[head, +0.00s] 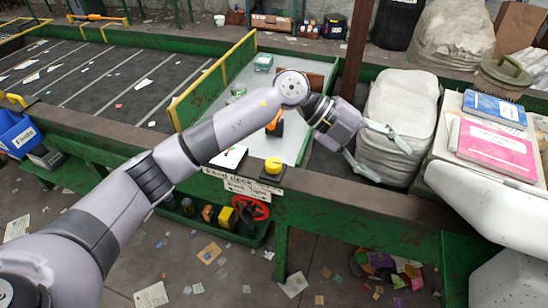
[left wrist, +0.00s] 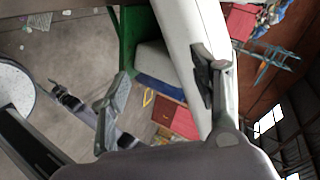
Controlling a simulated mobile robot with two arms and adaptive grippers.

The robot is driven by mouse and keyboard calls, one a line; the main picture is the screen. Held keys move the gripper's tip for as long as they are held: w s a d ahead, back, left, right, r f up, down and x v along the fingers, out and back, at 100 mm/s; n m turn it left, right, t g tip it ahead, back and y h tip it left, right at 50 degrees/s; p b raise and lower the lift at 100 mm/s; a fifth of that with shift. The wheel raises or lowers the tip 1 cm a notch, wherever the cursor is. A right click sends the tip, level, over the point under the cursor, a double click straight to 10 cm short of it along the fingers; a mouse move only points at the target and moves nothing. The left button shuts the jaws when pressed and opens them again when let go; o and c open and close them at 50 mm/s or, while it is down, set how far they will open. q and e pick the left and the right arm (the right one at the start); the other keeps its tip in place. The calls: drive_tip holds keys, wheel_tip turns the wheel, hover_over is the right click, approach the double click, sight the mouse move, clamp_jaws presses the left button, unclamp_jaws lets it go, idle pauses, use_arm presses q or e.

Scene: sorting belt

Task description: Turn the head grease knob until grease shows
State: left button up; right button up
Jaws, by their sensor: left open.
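A yellow round knob (head: 272,166) on a dark base sits on the green frame's edge, by the "Feed deck" sign (head: 235,185). I cannot tell whether it is the head grease knob; no grease is visible. A red handwheel (head: 252,207) shows lower, under the sign. My left gripper (head: 388,160) is open and empty, right of the yellow knob and in front of the grey-white sack bundle, well apart from the knob. Its spread fingers also show in the left wrist view (left wrist: 160,75), with nothing between them. My right gripper is not in view.
A grey-white sack bundle (head: 400,108) stands behind my left gripper. An orange-handled thing (head: 275,122) lies on the deck behind my arm. Belt (head: 110,85) at left; paper scraps on the floor.

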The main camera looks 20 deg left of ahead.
use_arm(q)
drive_tip(key=w+a+f+n+y, duration=0.15)
drive_tip(key=w+a+y, duration=0.35)
drive_tip(key=a, duration=0.5)
drive_tip(key=n+t+y, duration=0.1)
drive_tip(key=n+y, duration=0.2)
drive_tip(key=y, duration=0.5)
approach(273, 162)
wheel_tip(273, 162, down, 9)
drive_tip(key=p, duration=0.5)
drive_tip(key=shift+a+r, duration=0.1)
drive_tip(key=shift+r, duration=0.05)
drive_tip(key=c, duration=1.1)
drive_tip(key=shift+c, duration=0.2)
